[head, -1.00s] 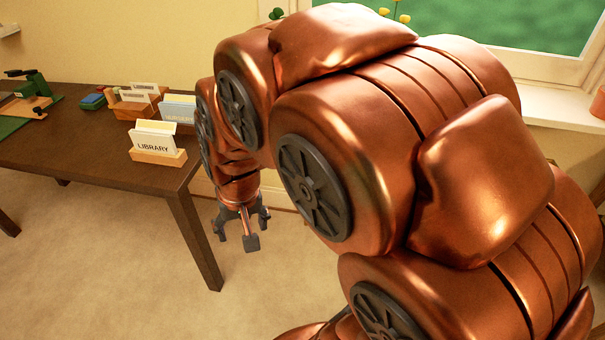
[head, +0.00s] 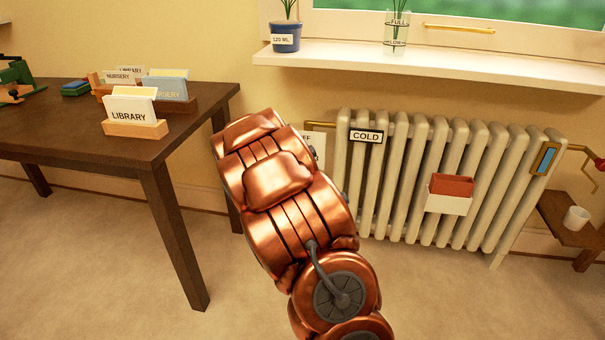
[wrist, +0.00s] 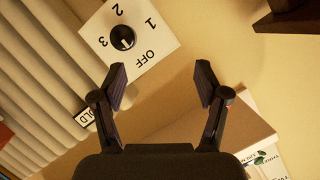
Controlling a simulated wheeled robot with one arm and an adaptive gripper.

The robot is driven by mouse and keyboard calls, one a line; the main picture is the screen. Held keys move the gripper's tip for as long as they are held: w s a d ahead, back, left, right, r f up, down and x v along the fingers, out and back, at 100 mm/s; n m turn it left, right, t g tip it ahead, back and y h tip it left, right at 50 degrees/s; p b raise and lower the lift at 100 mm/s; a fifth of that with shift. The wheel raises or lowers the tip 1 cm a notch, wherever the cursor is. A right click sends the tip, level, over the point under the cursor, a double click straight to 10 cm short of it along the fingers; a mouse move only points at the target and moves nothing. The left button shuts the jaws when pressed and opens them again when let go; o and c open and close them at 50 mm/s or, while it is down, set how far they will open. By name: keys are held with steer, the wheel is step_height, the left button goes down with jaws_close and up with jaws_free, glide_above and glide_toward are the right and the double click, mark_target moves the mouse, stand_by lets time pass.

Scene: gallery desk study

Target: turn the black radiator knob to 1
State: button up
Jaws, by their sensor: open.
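The black knob (wrist: 123,38) sits on a white dial plate (wrist: 168,40) marked OFF, 1, 2 and 3 in the wrist view. The knob has a small pale mark; I cannot tell for certain which label it points at. In the head view the plate (head: 306,136) shows at the radiator's left end, partly hidden behind my arm. My gripper (wrist: 162,84) is open and empty, its two dark fingers spread. In the wrist picture the knob lies beyond and left of the fingers, apart from them. The head view hides my gripper behind my arm.
The cream radiator (head: 420,190) carries a COLD sign (head: 366,136) and a small box (head: 447,203). The dark desk (head: 140,153) with the LIBRARY card box (head: 135,128) stands left of my arm. A windowsill (head: 430,66) is above. A low shelf (head: 565,222) is at right.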

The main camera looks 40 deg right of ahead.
steer(key=d+f+m+t+h+b, duration=0.1)
steer(key=d+f+m+h+b, duration=0.25)
steer(key=d+f+b, duration=0.35)
steer(key=shift+n, duration=0.35)
steer(key=shift+s+d+f+b+x, duration=0.1)
steer(key=shift+b+x, duration=0.05)
steer(key=shift+x, duration=1.15)
steer(key=shift+s+d+f+b+x, duration=0.1)
steer(key=shift+s+x, duration=0.05)
steer(key=shift+x, duration=1.1)
steer(key=shift+s+d+f+b+x, duration=0.1)
steer(key=shift+b+x, duration=0.05)
steer(key=shift+x, duration=1.15)
steer(key=shift+w+d+r, duration=0.1)
steer(key=shift+w+d, duration=0.1)
steer(key=shift+w, duration=0.05)
steer(key=c, duration=1.2)
